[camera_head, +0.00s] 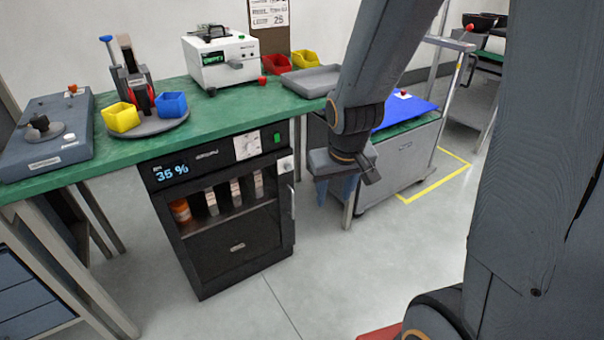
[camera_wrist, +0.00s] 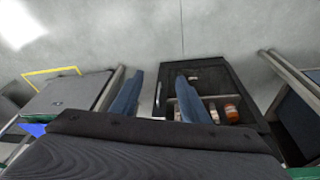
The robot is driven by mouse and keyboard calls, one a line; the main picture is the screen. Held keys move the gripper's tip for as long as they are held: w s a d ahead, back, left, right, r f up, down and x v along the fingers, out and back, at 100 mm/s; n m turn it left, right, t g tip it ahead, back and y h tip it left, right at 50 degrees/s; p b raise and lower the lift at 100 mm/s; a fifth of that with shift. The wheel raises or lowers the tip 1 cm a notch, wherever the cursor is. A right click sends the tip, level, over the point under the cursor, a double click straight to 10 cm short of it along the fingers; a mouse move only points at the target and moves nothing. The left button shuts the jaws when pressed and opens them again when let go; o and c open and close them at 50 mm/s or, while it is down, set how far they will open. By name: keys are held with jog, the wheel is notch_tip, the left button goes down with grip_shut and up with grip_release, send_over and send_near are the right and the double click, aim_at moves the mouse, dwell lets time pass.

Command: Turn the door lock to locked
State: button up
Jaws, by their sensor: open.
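The black cabinet (camera_head: 237,262) with a blue "35 %" display stands under the green bench, its door shut. A small light grey knob (camera_head: 286,164), which looks like the door lock, sits at the top right of its front. Its turn position is too small to tell. A slim vertical handle (camera_head: 292,200) is below it. My gripper (camera_head: 337,192) points down, open and empty, to the right of the cabinet and apart from it. In the wrist view my gripper (camera_wrist: 157,82) shows two blue fingers spread, with the cabinet (camera_wrist: 200,75) beyond the right finger; the lock is not clear there.
The green bench top (camera_head: 130,150) overhangs the cabinet and holds a white instrument (camera_head: 222,60), bins and a fixture. A grey cart (camera_head: 400,155) with a blue mat stands close behind my gripper. The floor (camera_head: 300,270) before the cabinet is clear.

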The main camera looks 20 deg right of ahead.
jog(key=w+d+f+t+b, duration=0.1)
jog(key=w+f+t+b, duration=0.1)
jog(key=w+f, duration=0.35)
jog(key=w+f+n+t+y+b, duration=0.1)
jog(key=w+f+t+b, duration=0.1)
jog(key=w, duration=0.6)
jog(key=w+d+f+t+b, duration=0.1)
jog(key=w+f+t+b, duration=0.2)
jog(key=w, duration=0.4)
jog(key=n+t+y+b, duration=0.1)
jog(key=t+y+b, duration=0.5)
jog(key=t+b, duration=0.1)
send_near(289, 168)
jog(key=w, duration=0.2)
jog(key=x, duration=0.3)
jog(key=b+x, duration=0.1)
jog(key=x, duration=0.3)
jog(key=shift+s+a, duration=0.1)
jog(key=shift+a, duration=0.15)
jog(key=c, duration=1)
